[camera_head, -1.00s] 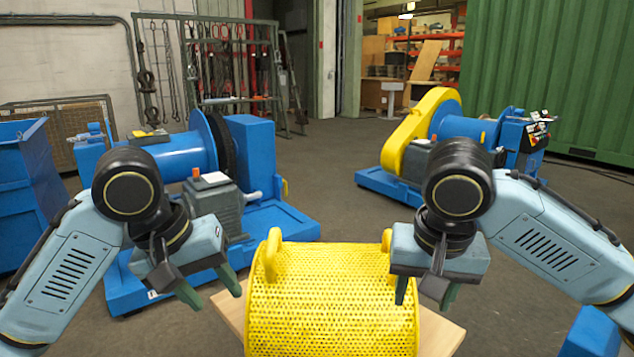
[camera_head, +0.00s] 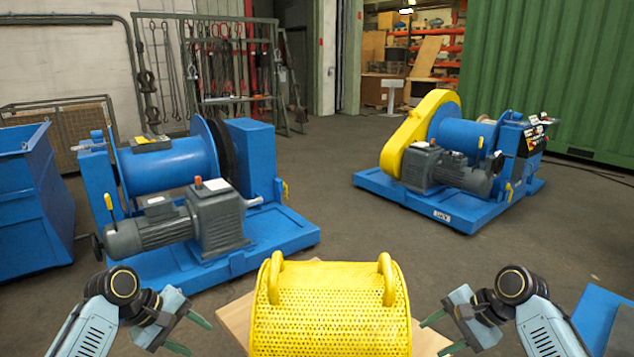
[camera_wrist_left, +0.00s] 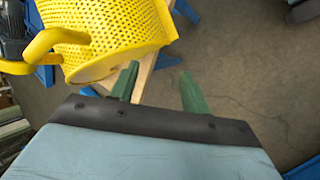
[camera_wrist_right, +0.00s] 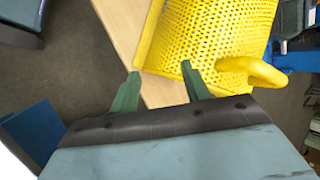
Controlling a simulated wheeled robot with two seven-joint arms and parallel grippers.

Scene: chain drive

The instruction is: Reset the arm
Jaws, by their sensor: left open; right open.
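My left gripper (camera_head: 190,335) is low at the left of the head view, open and empty, left of the yellow perforated guard (camera_head: 330,318). Its green fingers (camera_wrist_left: 160,88) stand apart in the left wrist view, with the guard (camera_wrist_left: 105,30) beyond them. My right gripper (camera_head: 440,335) is low at the right, open and empty, right of the guard. Its green fingers (camera_wrist_right: 160,85) stand apart in the right wrist view, with the guard (camera_wrist_right: 215,35) close beyond. Both grippers appear clear of the guard's two looped handles.
The guard rests on a wooden top (camera_head: 237,318). A blue winch without a cover (camera_head: 168,165) stands behind left. Another winch with a yellow chain cover (camera_head: 412,130) stands behind right. A blue bin (camera_head: 35,190) is at far left. Floor between the winches is clear.

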